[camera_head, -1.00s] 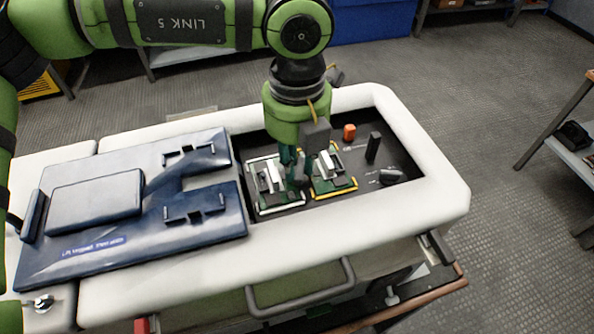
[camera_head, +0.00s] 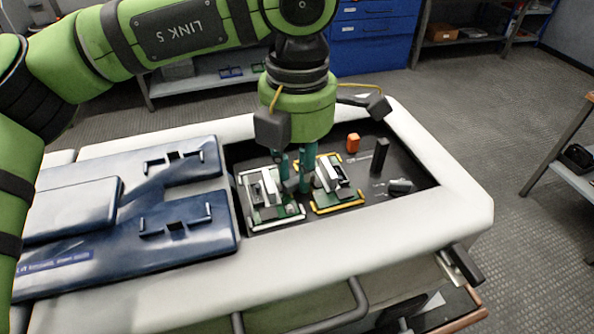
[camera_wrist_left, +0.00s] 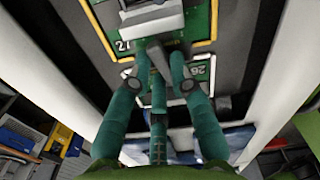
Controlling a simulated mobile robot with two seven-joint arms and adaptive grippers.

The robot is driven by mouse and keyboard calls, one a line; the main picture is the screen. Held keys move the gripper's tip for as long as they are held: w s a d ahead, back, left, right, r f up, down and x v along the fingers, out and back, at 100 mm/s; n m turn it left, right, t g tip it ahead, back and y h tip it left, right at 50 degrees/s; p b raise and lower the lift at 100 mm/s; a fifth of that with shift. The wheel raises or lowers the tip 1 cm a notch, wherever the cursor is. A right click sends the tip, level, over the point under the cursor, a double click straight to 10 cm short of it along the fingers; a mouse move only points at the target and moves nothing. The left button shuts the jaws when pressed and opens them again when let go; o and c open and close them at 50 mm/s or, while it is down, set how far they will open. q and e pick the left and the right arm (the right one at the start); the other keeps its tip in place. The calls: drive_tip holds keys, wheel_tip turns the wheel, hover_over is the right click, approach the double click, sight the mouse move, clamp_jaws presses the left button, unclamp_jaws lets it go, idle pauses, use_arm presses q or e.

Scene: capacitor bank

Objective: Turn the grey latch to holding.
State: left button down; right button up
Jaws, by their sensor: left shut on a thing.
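My left gripper (camera_head: 293,183) points down between two board modules in the recess of the white cabinet. In the left wrist view its green fingers (camera_wrist_left: 157,82) are closed around a grey latch (camera_wrist_left: 158,60), a small lever between the modules numbered 27 and 26. The fingers hide much of the latch, so its exact angle is hard to tell. The white-edged module (camera_head: 268,201) is to the left of the gripper and the yellow-edged module (camera_head: 338,190) to its right. My right gripper is not in view.
A blue cover panel (camera_head: 110,210) lies on the cabinet's left part. An orange block (camera_head: 353,142), an upright black handle (camera_head: 380,157) and a grey knob (camera_head: 401,186) stand right of the modules. The white rim (camera_head: 455,200) encloses the recess.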

sight(298, 176)
use_arm(q)
drive_tip(key=shift+m, duration=0.9)
drive_tip(key=c, duration=1.1)
unclamp_jaws()
wheel_tip(298, 176, up, 12)
drive_tip(key=shift+r, duration=0.1)
